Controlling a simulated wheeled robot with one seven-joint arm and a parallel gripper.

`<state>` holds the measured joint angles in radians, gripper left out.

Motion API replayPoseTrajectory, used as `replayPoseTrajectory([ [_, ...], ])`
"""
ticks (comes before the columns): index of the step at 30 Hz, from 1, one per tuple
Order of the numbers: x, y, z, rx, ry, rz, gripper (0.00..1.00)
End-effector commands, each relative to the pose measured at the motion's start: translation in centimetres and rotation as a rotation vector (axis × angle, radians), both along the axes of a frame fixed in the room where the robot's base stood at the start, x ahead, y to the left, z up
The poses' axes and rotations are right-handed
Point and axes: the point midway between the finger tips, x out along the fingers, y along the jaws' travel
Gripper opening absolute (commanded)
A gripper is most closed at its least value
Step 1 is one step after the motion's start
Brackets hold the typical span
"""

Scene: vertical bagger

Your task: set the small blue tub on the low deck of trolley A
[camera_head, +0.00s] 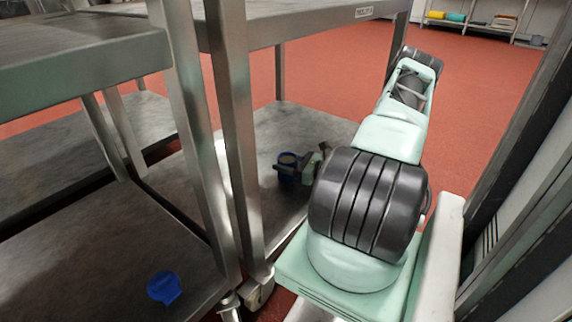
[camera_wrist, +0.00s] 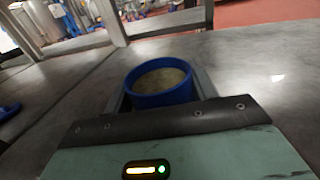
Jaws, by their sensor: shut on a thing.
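The small blue tub (camera_head: 286,179) is under the upper deck of the right-hand trolley, over its grey low deck (camera_head: 300,118). It also shows upright in the wrist view (camera_wrist: 165,97), with pale brownish contents inside its rim. My gripper (camera_head: 291,168) is shut on the tub, with a finger on each side of it in the wrist view (camera_wrist: 161,88). The tub's base is hidden, so I cannot tell whether it touches the deck. A label (camera_head: 363,12) on the trolley's upper edge is too small to read surely.
Trolley legs (camera_head: 232,120) stand close left of my gripper, and the upper deck (camera_head: 300,22) is overhead. A second trolley (camera_head: 90,60) adjoins at left, with a blue scoop-like thing (camera_head: 164,289) on its low deck. Bare deck surrounds the tub. Shelves (camera_head: 470,22) stand far back.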

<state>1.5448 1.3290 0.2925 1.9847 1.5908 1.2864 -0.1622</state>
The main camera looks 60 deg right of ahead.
Motion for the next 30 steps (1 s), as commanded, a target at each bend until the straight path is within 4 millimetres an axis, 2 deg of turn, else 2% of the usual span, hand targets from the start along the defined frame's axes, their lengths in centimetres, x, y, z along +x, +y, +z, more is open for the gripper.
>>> replayPoseTrajectory([
  [5,0.0,0.0,-0.3,0.001,-0.001,0.000,0.32],
  [6,0.0,0.0,-0.3,0.001,0.000,0.000,0.60],
  [8,0.0,0.0,-0.3,0.001,0.000,0.000,0.76],
  [9,0.0,0.0,-0.3,0.001,0.000,0.000,0.78],
  [20,-0.3,0.0,0.2,0.001,0.000,-0.001,0.78],
  [23,-1.6,-0.2,0.5,0.003,0.000,-0.003,0.78],
  [30,-6.7,-0.9,0.6,0.003,0.001,-0.004,0.78],
])
